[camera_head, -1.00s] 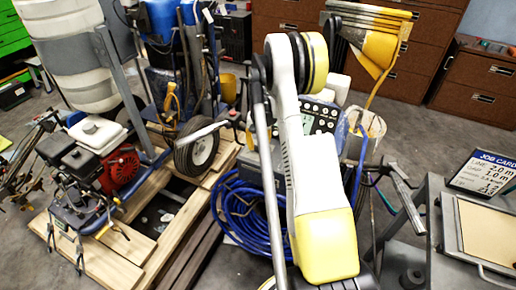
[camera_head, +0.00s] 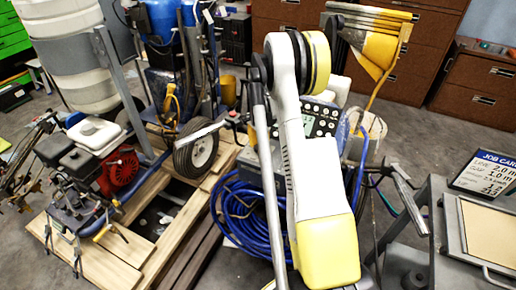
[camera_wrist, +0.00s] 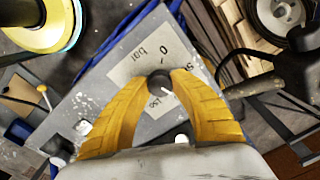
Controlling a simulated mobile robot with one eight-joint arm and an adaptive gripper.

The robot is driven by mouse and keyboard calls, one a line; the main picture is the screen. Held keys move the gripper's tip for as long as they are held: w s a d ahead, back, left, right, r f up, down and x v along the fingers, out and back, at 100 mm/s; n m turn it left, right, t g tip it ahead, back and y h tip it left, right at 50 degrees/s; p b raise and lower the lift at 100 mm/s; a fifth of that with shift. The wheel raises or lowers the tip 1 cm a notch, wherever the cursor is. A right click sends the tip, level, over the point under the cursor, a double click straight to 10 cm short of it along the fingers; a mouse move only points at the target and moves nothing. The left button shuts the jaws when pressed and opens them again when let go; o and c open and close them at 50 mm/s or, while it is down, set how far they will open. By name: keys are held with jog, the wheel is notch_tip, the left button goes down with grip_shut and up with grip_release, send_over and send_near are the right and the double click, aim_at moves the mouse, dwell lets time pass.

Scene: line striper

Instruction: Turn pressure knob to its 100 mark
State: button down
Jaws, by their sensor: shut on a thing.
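The pressure knob (camera_wrist: 158,80) is a small dark round knob on a grey panel (camera_wrist: 85,98) in the wrist view. A pale scale plate (camera_wrist: 138,62) lies beside it, with "0", "bar", "50" and what looks like "150" readable. A small white mark shows at the knob's edge, but I cannot tell exactly which number it points at. My gripper (camera_wrist: 159,84) has its two yellow fingers closed around the knob, one on each side. In the head view my arm hides the gripper and the knob.
A panel of round buttons (camera_head: 322,118) shows behind my arm. Coiled blue hose (camera_head: 235,210) hangs left of it. A wheeled machine with a red engine (camera_head: 119,172) stands on wooden pallets at left. A job card (camera_head: 490,172) stands on a grey cart at right.

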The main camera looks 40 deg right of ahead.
aim_at(258, 148)
jog(key=shift+m, duration=0.6)
jog(key=c, duration=1.1)
grip_release()
jog(key=shift+o, duration=0.2)
notch_tip(258, 148, up, 12)
jog(key=shift+s, duration=0.2)
jog(key=shift+a, duration=0.1)
